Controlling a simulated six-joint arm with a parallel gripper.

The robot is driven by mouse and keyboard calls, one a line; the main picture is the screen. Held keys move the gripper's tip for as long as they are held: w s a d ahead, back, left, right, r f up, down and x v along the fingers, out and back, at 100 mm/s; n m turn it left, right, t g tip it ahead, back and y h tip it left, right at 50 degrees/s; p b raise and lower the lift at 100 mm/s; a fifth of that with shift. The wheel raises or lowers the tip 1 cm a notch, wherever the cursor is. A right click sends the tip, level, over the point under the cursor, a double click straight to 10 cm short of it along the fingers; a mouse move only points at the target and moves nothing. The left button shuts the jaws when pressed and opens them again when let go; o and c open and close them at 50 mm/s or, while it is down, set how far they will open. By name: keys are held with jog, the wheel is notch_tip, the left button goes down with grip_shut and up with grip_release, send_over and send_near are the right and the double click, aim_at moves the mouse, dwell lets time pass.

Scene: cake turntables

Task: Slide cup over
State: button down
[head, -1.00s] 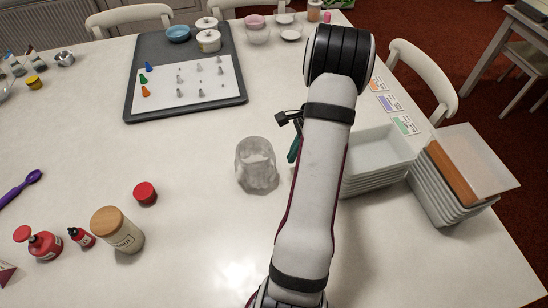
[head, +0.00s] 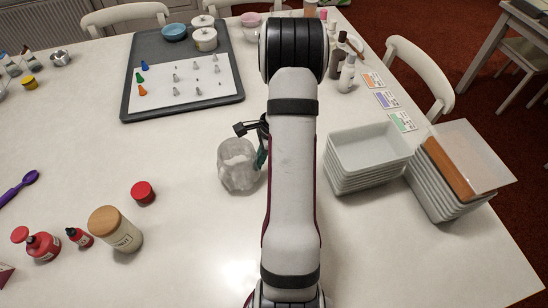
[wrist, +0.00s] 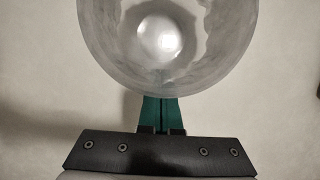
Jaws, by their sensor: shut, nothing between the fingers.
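A clear, see-through cup (head: 238,165) stands on the white table, just left of my arm in the head view. In the wrist view the cup (wrist: 165,45) fills the top middle, seen from above as a round shape with a bright circle inside. My gripper (wrist: 160,102) has green fingers pressed together and empty, with their tips at the cup's near edge. In the head view the gripper (head: 262,157) is mostly hidden by my arm, with a bit of green showing at the cup's right side. The fingers look to be against the outside of the cup.
A dark tray (head: 131,104) with a white sheet of small nozzles lies behind the cup. A red lid (head: 143,192) and a wooden-lidded jar (head: 115,229) stand to the left. Stacked white dishes (head: 368,150) are right of my arm.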

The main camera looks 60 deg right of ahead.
jog(key=w+a, duration=1.1)
jog(key=shift+w+a, duration=0.25)
jog(key=shift+a, duration=0.05)
